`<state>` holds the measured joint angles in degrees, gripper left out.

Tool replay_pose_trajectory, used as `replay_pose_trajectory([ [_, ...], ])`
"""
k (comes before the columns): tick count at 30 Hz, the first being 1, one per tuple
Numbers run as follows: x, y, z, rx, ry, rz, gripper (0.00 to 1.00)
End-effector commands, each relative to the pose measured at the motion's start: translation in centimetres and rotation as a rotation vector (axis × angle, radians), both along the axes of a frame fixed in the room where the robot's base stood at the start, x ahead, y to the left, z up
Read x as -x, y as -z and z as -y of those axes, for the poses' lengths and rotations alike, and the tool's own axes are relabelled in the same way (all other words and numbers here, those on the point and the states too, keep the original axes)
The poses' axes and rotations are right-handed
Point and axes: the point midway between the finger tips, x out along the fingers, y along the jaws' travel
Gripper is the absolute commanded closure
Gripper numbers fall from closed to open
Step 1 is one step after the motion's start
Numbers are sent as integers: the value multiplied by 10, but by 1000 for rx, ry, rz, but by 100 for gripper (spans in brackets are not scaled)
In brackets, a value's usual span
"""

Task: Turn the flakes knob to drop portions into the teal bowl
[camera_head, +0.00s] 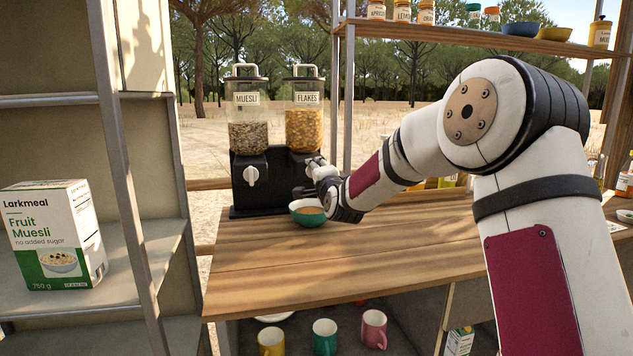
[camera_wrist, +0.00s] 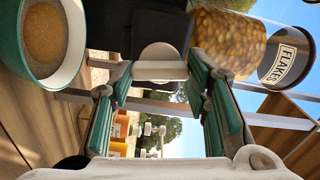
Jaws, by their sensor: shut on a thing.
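The flakes dispenser (camera_head: 304,125) stands on the counter, its clear hopper holding orange-brown flakes. Its canister (camera_wrist: 222,42) shows sideways in the wrist view. My gripper (camera_head: 314,170) is at the front of the dispenser, shut on the white flakes knob (camera_wrist: 160,70), which lies between the pads; my gripper hides most of the knob in the head view. The teal bowl (camera_head: 307,221) sits on the counter below my gripper. The wrist view shows the bowl (camera_wrist: 73,82) with fine tan-brown contents.
The muesli dispenser (camera_head: 248,125) with its white knob (camera_head: 251,176) stands just left, on the same black base. The wooden counter (camera_head: 290,265) is clear in front. A muesli box (camera_head: 55,235) is on the left shelf. Mugs (camera_head: 324,337) stand below the counter.

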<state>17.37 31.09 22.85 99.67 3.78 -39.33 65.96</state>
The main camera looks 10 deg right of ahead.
Motion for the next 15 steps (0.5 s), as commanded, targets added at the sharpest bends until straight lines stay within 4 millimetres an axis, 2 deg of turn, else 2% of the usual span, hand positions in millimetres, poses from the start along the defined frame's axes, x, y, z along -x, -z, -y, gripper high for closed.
replay_pose_trajectory([
  [6, 0, 2, 1, -107, 2, -1, 85],
  [15, 0, 2, 1, -164, 2, -2, 85],
])
